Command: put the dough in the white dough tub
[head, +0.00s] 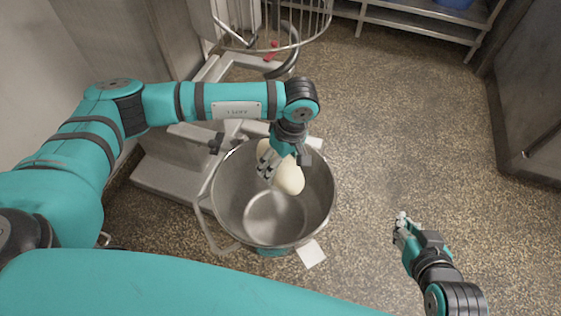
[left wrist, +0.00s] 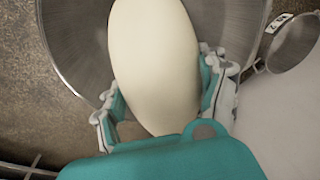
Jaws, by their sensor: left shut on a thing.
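The dough (head: 289,178) is a pale, smooth, long lump. My left gripper (head: 268,168) is shut on it, inside or just above the mouth of a round steel mixer bowl (head: 232,222). In the left wrist view the dough (left wrist: 155,65) lies between the two fingers of the left gripper (left wrist: 165,100), with the bowl's steel wall (left wrist: 235,25) behind it. My right gripper (head: 400,228) hangs over the floor to the right, apart from the bowl; its finger gap is unclear. I cannot make out a white dough tub in either view.
The mixer's pale base (head: 165,180) and wire guard (head: 315,25) stand behind the bowl. A white square (head: 311,253) shows beside the bowl's lower right. A metal shelf (head: 410,25) with a blue container (head: 455,3) is at the back. The speckled floor at right is clear.

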